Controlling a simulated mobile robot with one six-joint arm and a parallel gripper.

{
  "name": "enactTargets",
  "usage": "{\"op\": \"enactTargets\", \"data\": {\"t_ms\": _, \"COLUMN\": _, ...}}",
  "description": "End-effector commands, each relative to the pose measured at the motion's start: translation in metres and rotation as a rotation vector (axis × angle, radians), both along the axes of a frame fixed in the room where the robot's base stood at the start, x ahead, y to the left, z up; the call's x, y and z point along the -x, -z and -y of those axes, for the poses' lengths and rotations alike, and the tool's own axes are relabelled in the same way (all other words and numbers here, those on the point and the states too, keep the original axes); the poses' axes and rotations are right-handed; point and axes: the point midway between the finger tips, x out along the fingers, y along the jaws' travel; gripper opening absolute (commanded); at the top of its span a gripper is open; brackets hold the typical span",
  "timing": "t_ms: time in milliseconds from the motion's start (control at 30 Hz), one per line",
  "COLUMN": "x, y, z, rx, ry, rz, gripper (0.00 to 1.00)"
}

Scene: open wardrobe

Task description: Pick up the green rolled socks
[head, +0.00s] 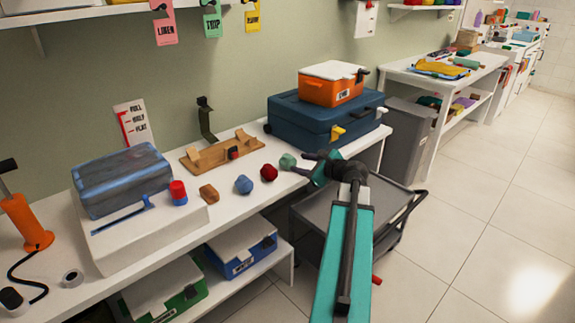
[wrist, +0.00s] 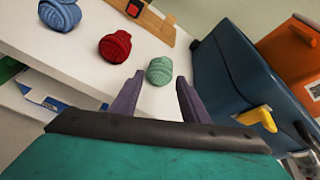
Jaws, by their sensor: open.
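The green rolled socks (head: 287,161) are a pale green ball on the white bench, at the right end of a short row. In the wrist view the green rolled socks (wrist: 160,70) lie just beyond and between my two fingertips. My gripper (head: 300,164) reaches in over the bench edge from the right. In the wrist view my gripper (wrist: 154,82) is open, with purple fingers spread apart and nothing between them. The socks look clear of both fingers.
Dark red rolled socks (wrist: 115,46) and blue rolled socks (wrist: 60,14) lie left of the green ones. A blue case (wrist: 235,70) with a yellow latch stands close on the right. A wooden stand (head: 222,152) is behind. A grey cart (head: 345,215) stands below.

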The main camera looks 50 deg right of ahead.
Motion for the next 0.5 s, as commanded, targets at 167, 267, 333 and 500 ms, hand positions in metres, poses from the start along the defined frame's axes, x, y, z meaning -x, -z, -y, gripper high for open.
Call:
{"op": "enactTargets", "data": {"t_ms": 167, "x": -0.024, "y": 0.009, "z": 0.005, "rx": 0.0, "ry": -0.001, "rz": 0.0, "gripper": 0.41}}
{"op": "enactTargets", "data": {"t_ms": 267, "x": -0.033, "y": 0.012, "z": 0.006, "rx": 0.0, "ry": 0.0, "rz": 0.0, "gripper": 0.41}}
{"op": "enactTargets", "data": {"t_ms": 333, "x": -0.037, "y": 0.014, "z": 0.006, "rx": 0.0, "ry": 0.0, "rz": 0.0, "gripper": 0.41}}
{"op": "enactTargets", "data": {"t_ms": 500, "x": -0.04, "y": 0.015, "z": 0.006, "rx": 0.0, "ry": 0.002, "rz": 0.0, "gripper": 0.41}}
